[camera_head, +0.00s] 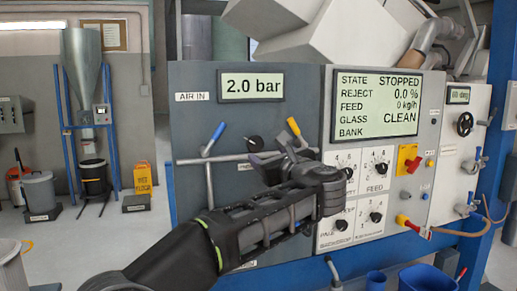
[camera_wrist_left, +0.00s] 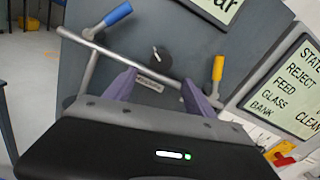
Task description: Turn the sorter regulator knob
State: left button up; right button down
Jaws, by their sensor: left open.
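The regulator knob (camera_head: 255,143) is a small dark round knob on the grey panel, below the 2.0 bar display (camera_head: 251,84). In the left wrist view the knob (camera_wrist_left: 162,58) shows a white pointer mark and sits just beyond the fingertips. My left gripper (camera_head: 270,156) is in front of the panel, close to the knob and partly overlapping its lower side. In the left wrist view its two purple fingers (camera_wrist_left: 158,81) are apart with nothing held between them. I cannot tell the exact gap to the panel. My right gripper does not show.
A blue-handled valve (camera_head: 215,138) stands left of the knob and a yellow-handled valve (camera_head: 294,128) right of it. A grey pipe (camera_wrist_left: 112,52) runs across the panel just below the knob. The control panel (camera_head: 426,135) with dials and a status screen (camera_head: 377,104) is to the right.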

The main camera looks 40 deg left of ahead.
aim_at(257, 147)
pick_arm(q)
jog(key=p+x, duration=0.3)
jog(key=x, duration=0.4)
jog(key=shift+w+a+f, duration=0.1)
jog(key=shift+w+a, duration=0.15)
jog(key=shift+a, duration=0.15)
jog(key=shift+c, duration=0.2)
jog(key=c, duration=1.3)
